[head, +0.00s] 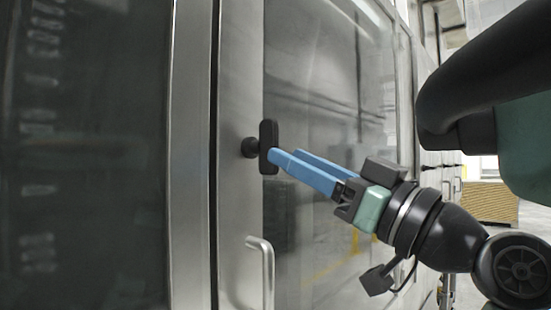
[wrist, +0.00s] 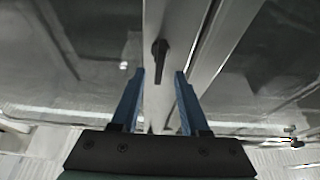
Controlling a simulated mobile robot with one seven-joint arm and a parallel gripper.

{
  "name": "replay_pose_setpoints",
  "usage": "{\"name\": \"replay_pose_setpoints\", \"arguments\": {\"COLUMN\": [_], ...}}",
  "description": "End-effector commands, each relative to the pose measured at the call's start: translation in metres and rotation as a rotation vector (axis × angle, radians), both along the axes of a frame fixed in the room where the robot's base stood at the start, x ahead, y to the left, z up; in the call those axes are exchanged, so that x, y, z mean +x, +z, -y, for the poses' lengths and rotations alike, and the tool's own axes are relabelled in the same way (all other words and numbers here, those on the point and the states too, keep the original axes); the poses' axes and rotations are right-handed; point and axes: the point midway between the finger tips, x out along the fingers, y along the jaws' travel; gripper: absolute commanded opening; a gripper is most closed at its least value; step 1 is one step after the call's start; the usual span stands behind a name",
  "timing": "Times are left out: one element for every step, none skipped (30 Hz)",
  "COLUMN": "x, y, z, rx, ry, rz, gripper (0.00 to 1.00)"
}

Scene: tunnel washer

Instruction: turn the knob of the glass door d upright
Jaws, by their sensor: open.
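The black knob (head: 268,147) sits on the steel frame of a glass door (head: 325,70). Its bar looks upright in the head view, with a round black stem behind it on the left. In the wrist view the knob (wrist: 160,62) shows as a dark bar, nearly in line with the picture's vertical. My gripper (head: 284,154) is open, its blue fingertips close to the bar's lower half. In the wrist view my gripper (wrist: 160,73) has one finger on each side of the bar's lower end, with a gap on both sides.
A steel pull handle (head: 263,270) stands out from the frame below the knob. Another dark glass panel (head: 85,150) fills the left. More steel fronts recede to the right, with a brown stack (head: 490,203) on the floor beyond.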

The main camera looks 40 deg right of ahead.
Motion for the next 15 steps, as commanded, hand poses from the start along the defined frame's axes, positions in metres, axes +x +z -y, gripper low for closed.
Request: {"name": "replay_pose_setpoints", "arguments": {"x": [-0.012,-0.018,-0.026,-0.032,-0.037,-0.043,-0.048,-0.052,-0.057,-0.059,-0.062,-0.064,-0.066,-0.067,-0.068], "y": [-0.008,-0.011,-0.014,-0.016,-0.018,-0.021,-0.022,-0.023,-0.025,-0.026,-0.027,-0.028,-0.028,-0.028,-0.029], "z": [0.002,0.002,0.003,0.004,0.004,0.005,0.005,0.005,0.006,0.006,0.006,0.006,0.006,0.006,0.006], "rx": [0.001,0.0,0.0,0.0,0.0,0.0,0.0,0.0,0.001,0.001,0.001,0.0,0.0,0.0,0.0], "ry": [-0.004,-0.003,-0.004,-0.004,-0.003,-0.003,-0.003,-0.003,-0.003,-0.002,-0.002,-0.001,0.0,0.0,0.0], "rz": [0.001,0.001,0.0,0.001,0.001,0.0,0.0,0.001,0.001,0.0,-0.001,0.0,0.0,0.0,0.0], "gripper": [0.45,0.45,0.45,0.45,0.45,0.45,0.45,0.45,0.45,0.45,0.45,0.45,0.45,0.45,0.45]}}
